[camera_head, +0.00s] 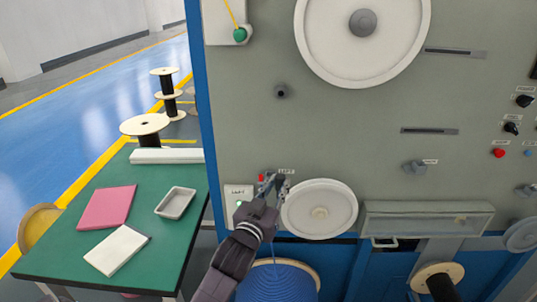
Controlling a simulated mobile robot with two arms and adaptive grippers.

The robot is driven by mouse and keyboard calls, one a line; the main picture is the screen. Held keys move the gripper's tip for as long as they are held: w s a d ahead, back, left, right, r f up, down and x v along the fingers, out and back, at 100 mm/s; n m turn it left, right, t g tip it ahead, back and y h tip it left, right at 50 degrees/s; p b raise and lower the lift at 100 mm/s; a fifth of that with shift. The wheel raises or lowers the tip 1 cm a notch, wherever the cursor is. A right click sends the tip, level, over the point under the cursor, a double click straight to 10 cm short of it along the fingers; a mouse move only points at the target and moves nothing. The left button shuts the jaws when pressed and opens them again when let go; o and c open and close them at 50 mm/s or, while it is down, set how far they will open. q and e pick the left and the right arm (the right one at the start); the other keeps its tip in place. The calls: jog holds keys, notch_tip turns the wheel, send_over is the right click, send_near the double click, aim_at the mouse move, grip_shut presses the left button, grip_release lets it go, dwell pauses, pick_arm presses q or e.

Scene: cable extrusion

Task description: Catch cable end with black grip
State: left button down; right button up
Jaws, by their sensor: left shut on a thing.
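My left gripper (273,184) is in front of the machine panel, just left of the lower white wheel (319,209). Its fingers are shut, small and dark, and what lies between them is hard to make out. A blue cable (274,254) rises from the blue cable coil (277,284) below and passes behind my left wrist toward the gripper. The cable end and any black grip cannot be told apart from the dark fingers. My right gripper is not in view.
The grey machine panel (370,130) fills the right, with a large white wheel (362,55), knobs and a clear-fronted trough (427,219). Spools stand behind the table.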

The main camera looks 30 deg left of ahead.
pick_arm(q)
jog(key=shift+n+y, duration=0.4)
jog(key=shift+y, duration=0.2)
jog(key=w+a+r, duration=0.1)
jog(key=w+a, duration=0.1)
jog(key=w+a+b, duration=0.1)
jog(key=w+a, duration=0.1)
jog(key=a, duration=0.1)
jog(key=w+a+r+b, duration=0.1)
jog(key=w+a, duration=0.1)
jog(key=w, duration=0.1)
jog(key=shift+a+r, duration=0.15)
jog(key=shift+r, duration=0.2)
jog(key=shift+a+b, duration=0.1)
jog(key=shift+b, duration=0.2)
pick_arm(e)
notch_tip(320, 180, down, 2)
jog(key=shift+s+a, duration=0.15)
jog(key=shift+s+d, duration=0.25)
